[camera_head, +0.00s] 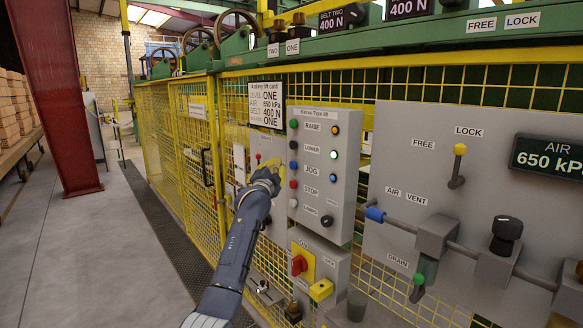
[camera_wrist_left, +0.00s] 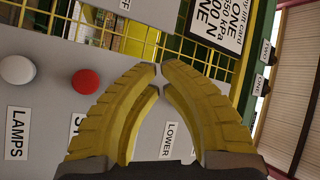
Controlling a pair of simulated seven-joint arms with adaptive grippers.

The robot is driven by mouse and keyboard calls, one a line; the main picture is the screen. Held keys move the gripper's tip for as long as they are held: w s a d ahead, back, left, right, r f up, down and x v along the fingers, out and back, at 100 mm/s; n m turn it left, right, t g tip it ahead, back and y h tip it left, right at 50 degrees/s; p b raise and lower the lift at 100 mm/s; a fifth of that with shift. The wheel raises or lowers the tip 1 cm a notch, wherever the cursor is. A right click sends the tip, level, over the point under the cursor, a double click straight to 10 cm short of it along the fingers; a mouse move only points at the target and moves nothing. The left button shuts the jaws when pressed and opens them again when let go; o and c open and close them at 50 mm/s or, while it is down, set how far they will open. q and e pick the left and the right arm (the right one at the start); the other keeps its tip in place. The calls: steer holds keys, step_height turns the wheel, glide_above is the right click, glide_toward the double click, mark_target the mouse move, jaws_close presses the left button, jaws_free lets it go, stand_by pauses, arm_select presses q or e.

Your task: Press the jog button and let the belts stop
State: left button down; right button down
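The grey control box (camera_head: 325,170) carries a column of buttons. The jog button (camera_head: 293,165) is blue, beside the JOG label. The black lower button (camera_head: 293,145) is above it and the red stop button (camera_head: 293,184) below; the red one also shows in the left wrist view (camera_wrist_left: 86,82). My left gripper (camera_head: 273,169) is just left of the column at about jog height. In the left wrist view its yellow fingers (camera_wrist_left: 159,72) meet at the tips, empty, in front of the box, and hide the jog button. Contact cannot be told. My right gripper is not in view.
A white lamps button (camera_wrist_left: 17,70) shows in the left wrist view. Below is a red knob (camera_head: 299,265) on a yellow plate. Yellow mesh fence (camera_head: 200,150) surrounds the panels. A valve panel (camera_head: 440,190) stands right.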

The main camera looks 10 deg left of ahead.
arm_select(q)
steer(key=shift+w+d, duration=0.4)
steer(key=shift+w, duration=0.1)
steer(key=shift+w+d, duration=0.6)
steer(key=shift+w, duration=0.15)
stand_by(2.6)
steer(key=shift+s+a, duration=0.55)
steer(key=shift+s, duration=0.2)
stand_by(0.3)
steer(key=shift+s+a, duration=0.75)
steer(key=shift+s, duration=0.25)
steer(key=shift+s+a, duration=0.75)
steer(key=shift+s, duration=0.25)
